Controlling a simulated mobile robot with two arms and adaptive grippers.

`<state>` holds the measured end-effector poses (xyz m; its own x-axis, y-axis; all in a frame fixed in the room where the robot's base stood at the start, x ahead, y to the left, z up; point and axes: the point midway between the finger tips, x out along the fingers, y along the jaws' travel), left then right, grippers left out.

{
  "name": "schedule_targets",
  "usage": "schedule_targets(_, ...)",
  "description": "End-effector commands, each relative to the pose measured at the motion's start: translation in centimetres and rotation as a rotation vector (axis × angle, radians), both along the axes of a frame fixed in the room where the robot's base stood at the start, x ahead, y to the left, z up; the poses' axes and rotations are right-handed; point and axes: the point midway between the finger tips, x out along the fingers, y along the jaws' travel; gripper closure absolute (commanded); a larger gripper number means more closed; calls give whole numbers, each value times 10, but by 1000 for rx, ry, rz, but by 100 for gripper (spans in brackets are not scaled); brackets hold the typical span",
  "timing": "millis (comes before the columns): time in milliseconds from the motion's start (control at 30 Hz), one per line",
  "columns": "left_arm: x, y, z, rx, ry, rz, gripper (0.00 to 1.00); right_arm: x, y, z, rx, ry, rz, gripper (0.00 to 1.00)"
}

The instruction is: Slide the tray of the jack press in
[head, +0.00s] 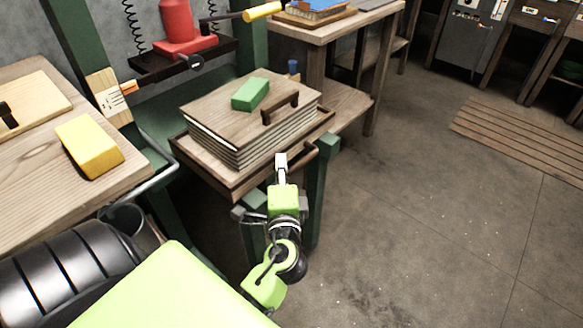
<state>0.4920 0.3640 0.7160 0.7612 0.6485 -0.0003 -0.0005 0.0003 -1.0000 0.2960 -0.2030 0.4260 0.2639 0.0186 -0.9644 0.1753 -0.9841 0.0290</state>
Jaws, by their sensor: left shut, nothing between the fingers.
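The jack press has a green frame (57,35) with a red jack (178,22) standing on a dark shelf. Its wooden tray (213,180) sticks out in front of the frame toward the lower right. A dark bar handle (311,157) runs along the tray's front edge. A stack of layered boards (215,148) lies on the tray, topped by a wooden board with a dark grip (281,108) and a green block (250,94). My left gripper (281,160) is shut and empty at the tray's front edge by the handle. I cannot tell whether it touches. My right gripper is not in view.
A wooden bench with a yellow block (89,146) stands at the left, close to the press. A wooden table (335,28) stands behind. A slatted wooden mat (520,136) lies on the floor at right. The floor right of the tray is clear.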

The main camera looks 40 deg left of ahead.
Motion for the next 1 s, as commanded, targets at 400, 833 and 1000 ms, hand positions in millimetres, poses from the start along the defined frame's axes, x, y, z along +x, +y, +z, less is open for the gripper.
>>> schedule_targets(400, 8, 117, 4, 6, 0, 7, 100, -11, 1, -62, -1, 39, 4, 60)
schedule_targets(833, 17, 231, 2, 4, 0, 5, 100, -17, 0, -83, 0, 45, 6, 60)
schedule_targets(1000, 20, 264, 2, 3, -1, 5, 100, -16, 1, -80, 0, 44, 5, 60)
